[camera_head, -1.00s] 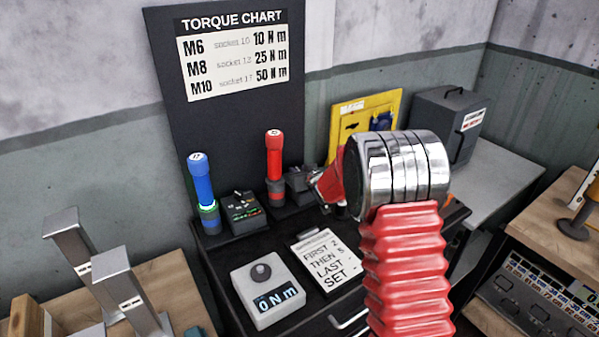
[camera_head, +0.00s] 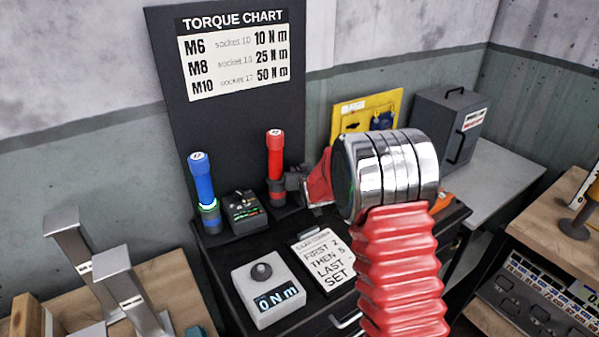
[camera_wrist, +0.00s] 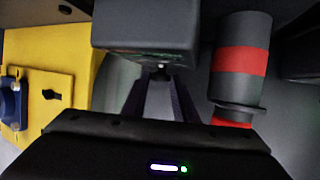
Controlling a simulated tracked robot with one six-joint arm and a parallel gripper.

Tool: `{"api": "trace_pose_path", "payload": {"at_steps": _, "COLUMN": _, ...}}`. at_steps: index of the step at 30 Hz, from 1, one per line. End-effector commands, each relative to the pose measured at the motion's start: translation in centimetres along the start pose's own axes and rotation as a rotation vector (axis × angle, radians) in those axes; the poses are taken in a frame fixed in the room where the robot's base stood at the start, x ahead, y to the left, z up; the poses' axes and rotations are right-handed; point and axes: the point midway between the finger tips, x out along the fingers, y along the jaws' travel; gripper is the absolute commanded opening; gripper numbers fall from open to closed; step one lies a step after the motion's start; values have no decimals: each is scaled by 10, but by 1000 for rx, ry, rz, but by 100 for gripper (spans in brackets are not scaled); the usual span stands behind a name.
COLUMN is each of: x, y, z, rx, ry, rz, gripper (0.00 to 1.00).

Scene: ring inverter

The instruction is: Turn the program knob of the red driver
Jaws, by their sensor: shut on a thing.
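The red driver (camera_head: 275,158) stands upright on the black bench in front of the torque chart. In the wrist view its dark base with a red band (camera_wrist: 240,60) is right of my gripper. Its dark program box (camera_wrist: 145,32) is at the top of that view. My gripper (camera_wrist: 161,78) has its two dark fingers converging on the small program knob (camera_wrist: 160,67) on the box's near face, and is shut on it. The knob is mostly hidden and its setting cannot be read. In the head view my gripper (camera_head: 297,183) is just right of the red driver and covers most of the box.
The blue driver (camera_head: 202,185) and its box (camera_head: 243,210) stand to the left. A grey dial unit (camera_head: 268,290) reading 0 N m and a note card (camera_head: 322,262) lie in front. A yellow board (camera_head: 367,112) stands behind my arm. The torque chart (camera_head: 237,60) is behind the drivers.

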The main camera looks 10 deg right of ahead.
Motion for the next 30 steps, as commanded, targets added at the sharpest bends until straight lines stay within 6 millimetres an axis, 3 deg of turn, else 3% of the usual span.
{"api": "trace_pose_path", "payload": {"at_steps": 29, "x": -1, "y": -2, "z": -5, "rx": 43, "ry": 7, "rz": 105, "gripper": 4}}
{"api": "trace_pose_path", "payload": {"at_steps": 30, "x": -1, "y": -2, "z": -5, "rx": 43, "ry": 7, "rz": 105, "gripper": 27}}
